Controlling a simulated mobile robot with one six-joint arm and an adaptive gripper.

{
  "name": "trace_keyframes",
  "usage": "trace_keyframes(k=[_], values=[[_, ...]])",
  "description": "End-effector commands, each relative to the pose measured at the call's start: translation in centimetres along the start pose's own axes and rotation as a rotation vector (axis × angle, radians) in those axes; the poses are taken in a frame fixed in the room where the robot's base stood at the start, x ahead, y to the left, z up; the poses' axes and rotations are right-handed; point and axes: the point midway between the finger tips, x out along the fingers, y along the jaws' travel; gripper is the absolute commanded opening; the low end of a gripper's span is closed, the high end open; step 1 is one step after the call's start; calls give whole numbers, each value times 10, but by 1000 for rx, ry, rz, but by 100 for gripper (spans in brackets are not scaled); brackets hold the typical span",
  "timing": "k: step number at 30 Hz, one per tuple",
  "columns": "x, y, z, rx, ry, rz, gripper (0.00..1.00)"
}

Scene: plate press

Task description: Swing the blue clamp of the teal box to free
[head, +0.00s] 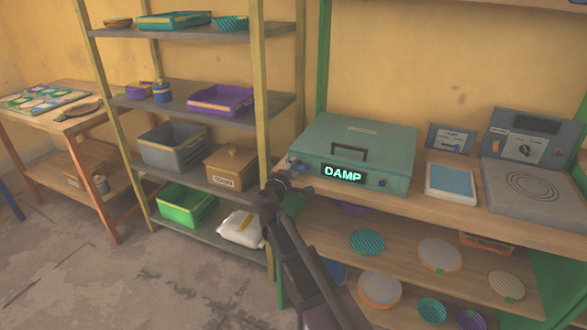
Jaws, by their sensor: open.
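The teal box (372,150) sits shut on the wooden worktop in the head view. It has a dark handle on its lid and a lit DAMP sign (343,174) on its front. A small blue part, seemingly the blue clamp (293,162), shows at the box's front left corner. My gripper (298,180) is open in front of that corner, very close to the blue part. The gripper partly covers this corner, so I cannot tell whether it touches the clamp or how the clamp is turned. A round bluish knob (383,182) is at the front right.
Right of the box are a pale blue-topped tray (451,182), a small panel (451,139) and a grey plate unit with a dial (530,185). Several round plates lie on the shelf below. A shelf rack with bins (173,147) stands left. Floor at lower left is clear.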

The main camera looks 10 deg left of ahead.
Motion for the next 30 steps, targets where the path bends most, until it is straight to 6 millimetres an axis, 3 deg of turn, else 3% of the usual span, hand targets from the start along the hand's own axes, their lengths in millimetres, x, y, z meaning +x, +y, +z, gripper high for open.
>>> trace_keyframes(k=[11,30], values=[[-17,0,0,1,1,0,54],[-108,0,1,0,2,0,54]])
